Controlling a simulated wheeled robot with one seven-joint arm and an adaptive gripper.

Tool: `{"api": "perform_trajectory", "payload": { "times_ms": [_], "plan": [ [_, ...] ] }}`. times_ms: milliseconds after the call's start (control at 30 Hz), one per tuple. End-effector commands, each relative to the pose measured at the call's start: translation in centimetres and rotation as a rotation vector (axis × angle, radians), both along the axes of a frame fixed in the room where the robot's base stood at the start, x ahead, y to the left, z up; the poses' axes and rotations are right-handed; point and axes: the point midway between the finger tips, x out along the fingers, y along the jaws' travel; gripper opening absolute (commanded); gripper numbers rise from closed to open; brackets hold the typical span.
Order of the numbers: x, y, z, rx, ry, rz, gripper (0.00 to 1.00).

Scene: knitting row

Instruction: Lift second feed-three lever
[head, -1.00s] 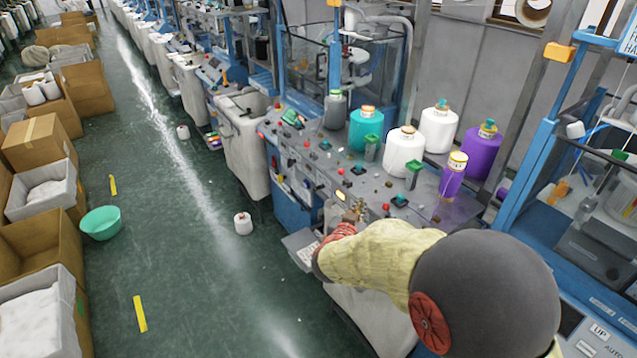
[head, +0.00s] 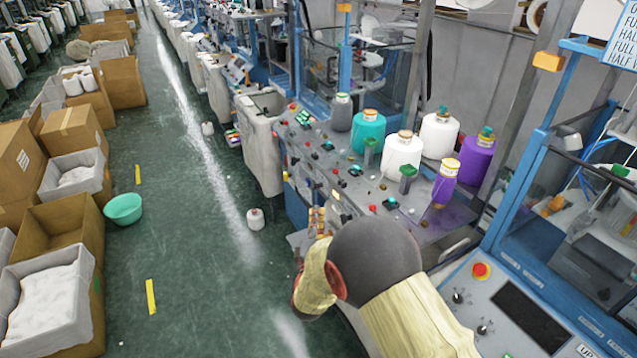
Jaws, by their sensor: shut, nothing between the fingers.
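My arm reaches in from the bottom right, with its dark round joint (head: 375,262) and pale cloth-covered links in front of the nearest machine. My gripper cannot be made out; the arm hides that area. Small upright yellowish and reddish parts (head: 317,220) show at the front edge of the machine, just above the arm. They are too small to tell whether they are the feed levers. The second feed-three lever cannot be picked out.
The machine's grey top (head: 345,178) carries buttons and several yarn cones, including a teal one (head: 368,130) and a purple one (head: 475,158). A control panel (head: 500,305) is at lower right. A white cone (head: 255,219) and green basin (head: 123,209) stand on the open aisle floor.

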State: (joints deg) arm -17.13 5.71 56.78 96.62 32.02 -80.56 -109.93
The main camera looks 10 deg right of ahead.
Motion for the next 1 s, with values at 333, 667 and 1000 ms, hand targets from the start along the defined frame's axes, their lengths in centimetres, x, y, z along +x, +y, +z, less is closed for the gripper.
{"api": "perform_trajectory", "payload": {
  "times_ms": [333,667,1000],
  "plan": [
    [1.9,-0.7,0.6,-0.075,0.011,-0.017,0.0],
    [8.0,-2.3,1.5,-0.074,0.012,-0.017,0.0],
    [11.1,-5.4,2.6,-0.073,0.012,-0.016,0.0]
  ]
}}
